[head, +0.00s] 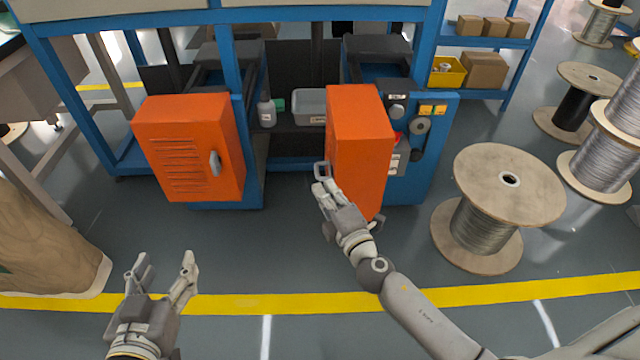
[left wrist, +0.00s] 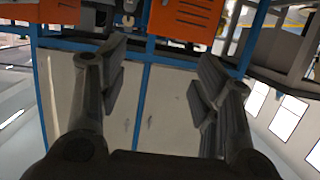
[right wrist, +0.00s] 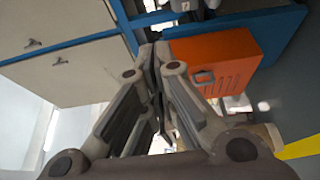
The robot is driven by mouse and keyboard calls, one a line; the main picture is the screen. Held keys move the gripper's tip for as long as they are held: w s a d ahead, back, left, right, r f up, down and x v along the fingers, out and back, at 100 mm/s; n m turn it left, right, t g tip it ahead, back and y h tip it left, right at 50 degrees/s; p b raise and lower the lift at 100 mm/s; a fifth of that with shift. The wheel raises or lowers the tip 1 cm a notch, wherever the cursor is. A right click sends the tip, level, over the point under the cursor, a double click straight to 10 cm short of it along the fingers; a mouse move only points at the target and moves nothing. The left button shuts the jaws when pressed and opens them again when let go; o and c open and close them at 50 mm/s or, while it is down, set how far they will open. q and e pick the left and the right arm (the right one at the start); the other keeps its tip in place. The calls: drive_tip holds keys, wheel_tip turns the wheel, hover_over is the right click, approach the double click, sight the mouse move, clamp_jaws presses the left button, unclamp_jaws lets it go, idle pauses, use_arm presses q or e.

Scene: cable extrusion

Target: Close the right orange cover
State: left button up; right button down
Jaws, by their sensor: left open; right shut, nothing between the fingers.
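In the head view the right orange cover (head: 362,140) stands swung out from its machine, its handle (head: 321,170) on the left-facing side. My right gripper (head: 320,186) is shut and empty, just below the handle at the cover's left edge. I cannot tell whether it touches. The right wrist view shows an orange cover (right wrist: 232,55) with a handle (right wrist: 204,77) and slits, to the right of the closed fingers (right wrist: 155,55).
The left orange cover (head: 175,135) lies flat against its machine. A control panel (head: 420,135) is right of the right cover. A large wooden spool (head: 508,182) stands at the right. Open floor (head: 270,240) lies before the machines, with a yellow line (head: 260,304) across it.

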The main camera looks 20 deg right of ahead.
sight(353, 155)
use_arm(q)
drive_tip(key=r, duration=0.1)
drive_tip(key=t, duration=0.1)
drive_tip(key=w+r, duration=0.1)
drive_tip(key=shift+d+r+t+h+b, duration=0.3)
drive_tip(key=shift+d+r+t, duration=0.05)
drive_tip(key=shift+d+t, duration=0.05)
use_arm(e)
drive_tip(key=w+d, duration=0.3)
drive_tip(key=w, duration=0.5)
drive_tip(key=shift+w, duration=0.3)
